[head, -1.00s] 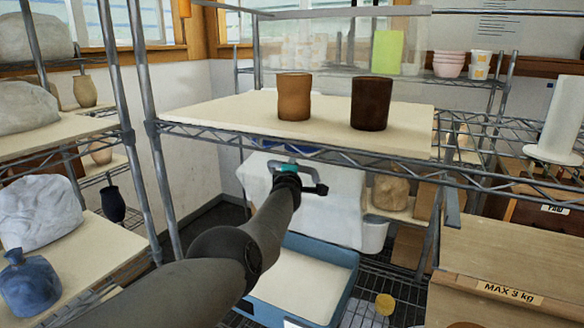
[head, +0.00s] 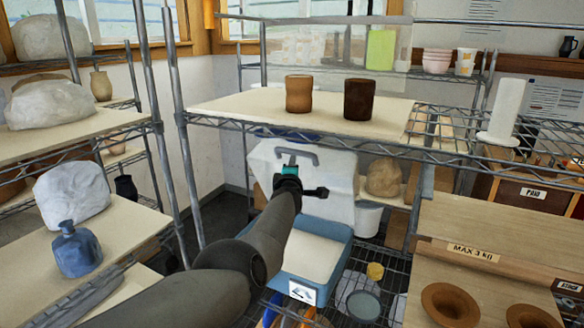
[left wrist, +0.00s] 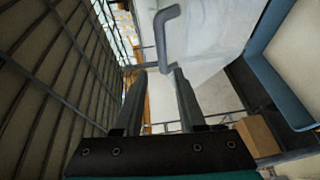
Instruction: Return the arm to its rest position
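My left arm comes in from the lower left in the head view. Its gripper (head: 290,162) has a teal part and is below the wire shelf, in front of a white covered box (head: 335,185). In the left wrist view the two dark fingers of the left gripper (left wrist: 160,70) stand apart with nothing between them. A grey bent bar handle (left wrist: 163,35) is just beyond the fingertips; I cannot tell whether they touch it. The same handle (head: 297,153) shows above the gripper in the head view. My right gripper is not in view.
A tan cup (head: 299,95) and a dark brown cup (head: 359,100) stand on the shelf board (head: 240,108) above the arm. A blue tray (head: 335,262) is below. Shelf posts (head: 184,150) stand left. Brown bowls (head: 450,303) sit at lower right.

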